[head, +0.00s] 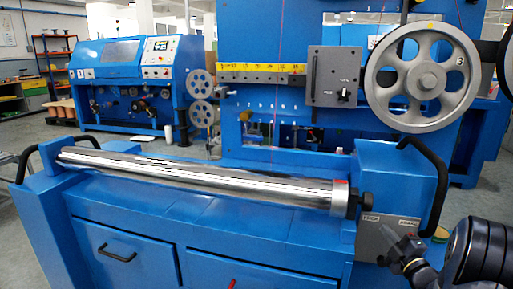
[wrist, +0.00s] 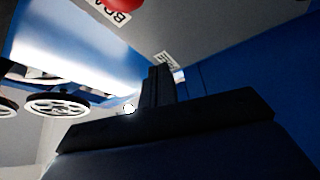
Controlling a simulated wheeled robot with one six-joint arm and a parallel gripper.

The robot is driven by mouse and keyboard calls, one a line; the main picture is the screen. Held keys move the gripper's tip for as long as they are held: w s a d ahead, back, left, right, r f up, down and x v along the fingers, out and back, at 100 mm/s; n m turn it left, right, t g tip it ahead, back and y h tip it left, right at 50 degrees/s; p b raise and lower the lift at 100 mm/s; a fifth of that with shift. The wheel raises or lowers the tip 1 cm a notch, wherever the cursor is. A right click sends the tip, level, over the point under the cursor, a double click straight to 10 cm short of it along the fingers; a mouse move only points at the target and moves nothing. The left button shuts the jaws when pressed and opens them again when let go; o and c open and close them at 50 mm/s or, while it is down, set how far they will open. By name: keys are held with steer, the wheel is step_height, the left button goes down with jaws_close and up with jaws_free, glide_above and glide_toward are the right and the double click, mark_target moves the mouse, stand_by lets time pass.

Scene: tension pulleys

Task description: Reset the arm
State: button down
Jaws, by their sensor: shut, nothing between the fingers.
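My arm reaches in from the lower right of the head view, with a dark rounded link at the edge. My gripper (head: 390,235) is in front of the grey control plate (head: 372,222) at the right end of the blue machine. In the wrist view my gripper (wrist: 160,72) shows as two dark fingers closed together, with nothing between them. Part of a red button (wrist: 122,4) and white labels show beyond the fingers there. I cannot tell whether the fingertips touch the plate.
A long shiny roller (head: 200,178) lies across the blue machine, with a black handle (head: 430,180) close to my arm. A large grey pulley wheel (head: 422,78) with a number on it hangs above. Another blue machine (head: 135,85) stands at the back left.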

steer(key=shift+w+a+f+n+g+h+p, duration=0.1)
steer(key=shift+w+a+f+n+g+p, duration=0.3)
steer(key=shift+a+n+p, duration=0.55)
steer(key=shift+w+a+f+n+g+h+p, duration=0.1)
steer(key=shift+w+a+f+n+g+p, duration=0.1)
steer(key=shift+a+f+n+g+p, duration=0.65)
steer(key=shift+w+a+f+n+g+h+p, duration=0.1)
steer(key=shift+w+a+n+g+p, duration=0.2)
steer(key=shift+a+n+p, duration=0.7)
steer(key=shift+a+r+b, duration=0.1)
steer(key=shift+a+b, duration=0.3)
